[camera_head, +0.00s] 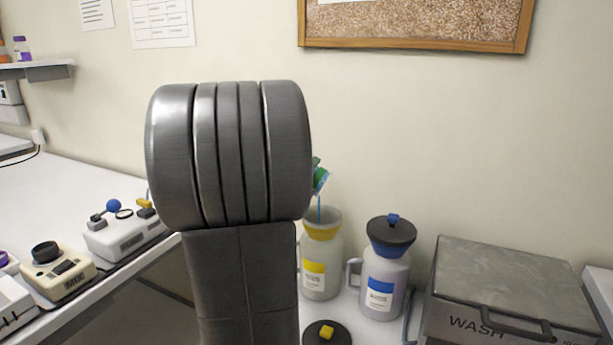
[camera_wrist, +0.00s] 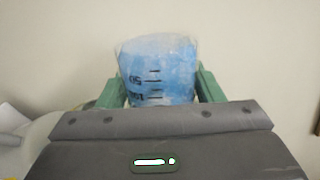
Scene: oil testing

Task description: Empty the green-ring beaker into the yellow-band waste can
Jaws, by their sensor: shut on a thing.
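The beaker (camera_wrist: 157,68) is between the green fingers of my gripper (camera_wrist: 160,88) in the wrist view, with blue liquid and dark scale marks showing. My gripper is shut on it. In the head view my arm hides most of both; a small green and blue part of them shows at the arm's right edge. A thin blue stream falls from there into the yellow funnel mouth of the yellow-band waste can (camera_head: 319,283). The beaker is tilted above the can. Its green ring cannot be told apart from the green fingers.
A dark lid with a yellow knob (camera_head: 327,333) lies in front of the can. A blue-band can (camera_head: 384,285) with its lid on stands to the right, then a grey wash box (camera_head: 515,290). Instruments (camera_head: 125,233) stand on the left bench.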

